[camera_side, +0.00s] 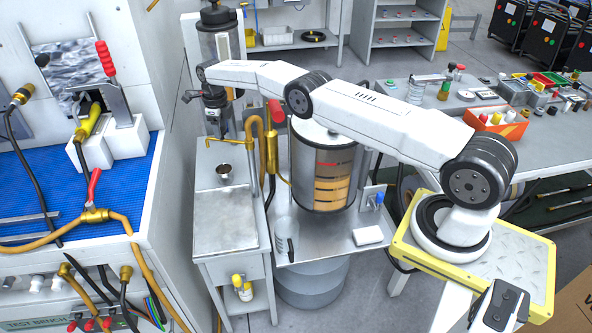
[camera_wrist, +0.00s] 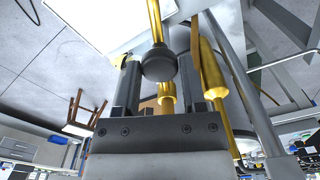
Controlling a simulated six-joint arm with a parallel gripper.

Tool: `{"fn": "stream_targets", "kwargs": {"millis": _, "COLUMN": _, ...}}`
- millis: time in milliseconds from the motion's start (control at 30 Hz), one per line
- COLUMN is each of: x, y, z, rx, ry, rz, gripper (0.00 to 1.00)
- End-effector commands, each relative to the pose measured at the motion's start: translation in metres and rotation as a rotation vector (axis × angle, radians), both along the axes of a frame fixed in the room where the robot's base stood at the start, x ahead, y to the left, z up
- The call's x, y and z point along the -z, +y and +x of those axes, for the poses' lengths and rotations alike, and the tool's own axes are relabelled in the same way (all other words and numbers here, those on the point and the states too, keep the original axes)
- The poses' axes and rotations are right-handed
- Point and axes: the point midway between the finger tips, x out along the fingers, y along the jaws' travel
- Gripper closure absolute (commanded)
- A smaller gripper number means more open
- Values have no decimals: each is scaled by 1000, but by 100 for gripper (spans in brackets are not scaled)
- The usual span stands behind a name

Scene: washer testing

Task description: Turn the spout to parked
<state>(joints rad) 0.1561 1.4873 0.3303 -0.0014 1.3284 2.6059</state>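A curved brass spout pipe (camera_side: 259,135) rises beside the steel counter in the side view, near a red grip (camera_side: 276,111). A small metal cup (camera_side: 223,173) stands on the counter. My gripper (camera_wrist: 158,67) shows in the wrist view with its two dark fingers apart. A brass rod ending in a dark round knob (camera_wrist: 158,66) lies between the fingertips in the picture, and I cannot tell whether they touch it. A brass nozzle (camera_wrist: 210,72) shows beside the right finger. In the side view the gripper's fingertips are not clear.
A clear-walled drum (camera_side: 323,170) stands right of the spout, under my arm. The steel counter (camera_side: 226,215) is mostly bare. A test bench (camera_side: 70,190) with hoses and valves is close on the left. A worktable (camera_side: 480,130) with small parts lies on the right.

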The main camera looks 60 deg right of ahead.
Motion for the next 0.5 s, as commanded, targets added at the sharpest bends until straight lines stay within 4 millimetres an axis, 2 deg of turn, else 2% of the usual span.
{"fn": "stream_targets", "kwargs": {"millis": 33, "x": 0, "y": -1, "z": 0, "rx": 1, "ry": 1, "rz": 0, "gripper": 29}}
{"fn": "stream_targets", "kwargs": {"millis": 67, "x": 0, "y": -1, "z": 0, "rx": 1, "ry": 1, "rz": 0, "gripper": 20}}
{"fn": "stream_targets", "kwargs": {"millis": 100, "x": 0, "y": -1, "z": 0, "rx": 1, "ry": 0, "rz": 0, "gripper": 16}}
{"fn": "stream_targets", "kwargs": {"millis": 500, "x": -2, "y": 1, "z": 1, "rx": -1, "ry": -4, "rz": 1, "gripper": 16}}
